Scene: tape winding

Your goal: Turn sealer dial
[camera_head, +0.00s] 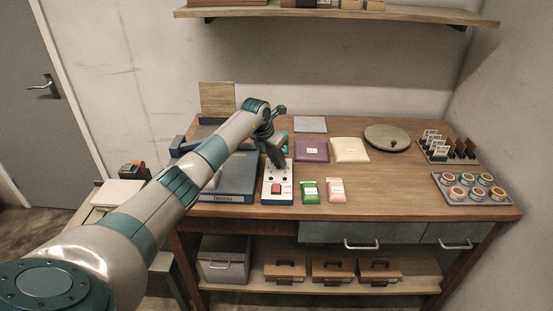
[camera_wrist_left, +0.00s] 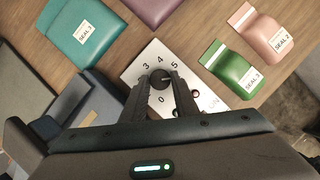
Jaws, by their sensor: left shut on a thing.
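The sealer's white control panel (camera_head: 278,196) stands on the table beside the blue sealer body (camera_head: 229,184). In the left wrist view the panel (camera_wrist_left: 137,68) shows printed numbers around a black dial (camera_wrist_left: 160,79). My left gripper (camera_head: 275,163) reaches down over the panel from the left. In the left wrist view its two dark fingers (camera_wrist_left: 160,92) are shut on the dial, one on each side. The fingers cover part of the panel. A red button (camera_head: 276,188) sits on the panel's near part. My right gripper is not in view.
Green (camera_head: 309,191) and pink (camera_head: 336,190) pouches lie right of the panel. Purple (camera_head: 312,150) and cream (camera_head: 349,150) pouches lie behind. A round wooden board (camera_head: 387,138), a card rack (camera_head: 447,147) and a tray of jars (camera_head: 440,188) are farther right.

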